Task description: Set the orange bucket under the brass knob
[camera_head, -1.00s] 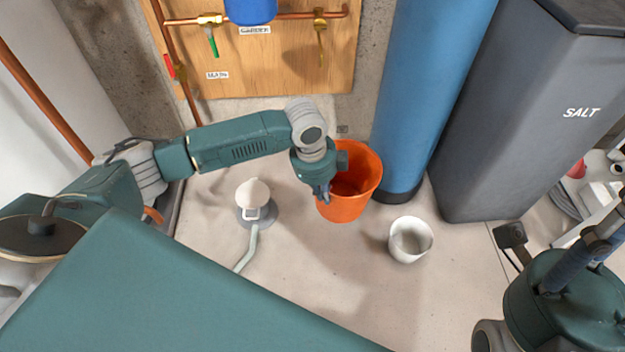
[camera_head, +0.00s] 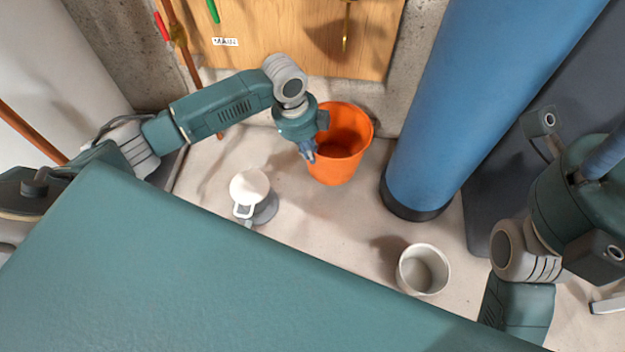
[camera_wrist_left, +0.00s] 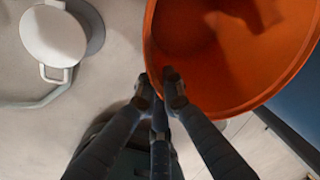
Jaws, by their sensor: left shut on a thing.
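The orange bucket (camera_head: 353,163) is upright in front of the wooden panel, left of the blue cylinder. My left gripper (camera_head: 310,156) is shut on the bucket's near left rim. In the left wrist view, the fingertips (camera_wrist_left: 160,88) meet the rim of the bucket (camera_wrist_left: 225,85), which looks empty. I cannot tell whether its base touches the floor. A thin brass piece (camera_head: 346,28) hangs on the panel above and behind the bucket; its top is cut off, so I cannot tell whether it belongs to the brass knob.
A blue cylinder (camera_head: 470,90) stands right of the bucket. A white bin (camera_head: 424,270) is on the floor nearer me. A white lidded vessel (camera_head: 249,187) stands left of the bucket. The wooden panel (camera_head: 285,40) is behind. Bare floor lies between these.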

